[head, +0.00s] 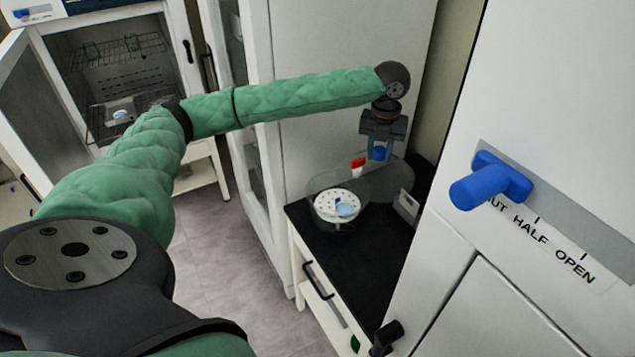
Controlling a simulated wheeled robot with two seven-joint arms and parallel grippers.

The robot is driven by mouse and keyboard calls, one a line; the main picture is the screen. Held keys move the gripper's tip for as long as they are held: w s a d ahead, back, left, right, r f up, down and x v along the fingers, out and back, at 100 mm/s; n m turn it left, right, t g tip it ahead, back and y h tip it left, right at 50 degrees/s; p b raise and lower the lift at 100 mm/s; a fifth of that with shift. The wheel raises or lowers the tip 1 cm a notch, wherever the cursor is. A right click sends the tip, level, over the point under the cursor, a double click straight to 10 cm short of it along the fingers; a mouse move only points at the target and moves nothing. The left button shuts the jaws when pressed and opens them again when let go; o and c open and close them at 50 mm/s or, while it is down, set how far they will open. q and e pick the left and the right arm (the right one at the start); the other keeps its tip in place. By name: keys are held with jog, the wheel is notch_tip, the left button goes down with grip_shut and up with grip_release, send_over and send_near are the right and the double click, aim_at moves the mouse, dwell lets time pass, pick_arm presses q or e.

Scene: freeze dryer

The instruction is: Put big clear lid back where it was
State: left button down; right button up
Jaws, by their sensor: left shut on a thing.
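My left gripper (379,148) points down above the black-topped bench and is shut on the blue knob of the big clear lid (392,183). The lid is see-through, so its edges are faint. It overlaps the right part of a round clear vessel (318,212) in the picture; I cannot tell whether they touch. A white perforated disc (325,203) with a small light-blue item (346,210) on it shows in the vessel. A small red-capped piece (357,165) shows behind the disc. My right gripper is out of view.
The black bench top (365,265) is clear in front of the vessel. A white cabinet with a blue lever (490,183) marked HALF and OPEN stands close at right. An open chamber with wire racks (125,60) is at back left. A glazed door (240,110) stands left of the bench.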

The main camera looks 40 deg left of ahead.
aim_at(340, 167)
pick_arm(q)
jog(key=shift+s+a, duration=0.25)
jog(key=shift+a+p, duration=0.4)
jog(key=a+f+p, duration=0.8)
jog(key=a+f, duration=0.2)
jog(key=f, duration=0.1)
jog(key=shift+w+a, duration=0.35)
jog(key=shift+w, duration=0.05)
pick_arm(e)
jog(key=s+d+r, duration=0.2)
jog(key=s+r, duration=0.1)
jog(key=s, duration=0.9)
pick_arm(q)
jog(key=shift+f, duration=0.55)
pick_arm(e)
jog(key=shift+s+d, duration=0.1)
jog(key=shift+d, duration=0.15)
pick_arm(q)
jog(key=c, duration=1.1)
grip_release()
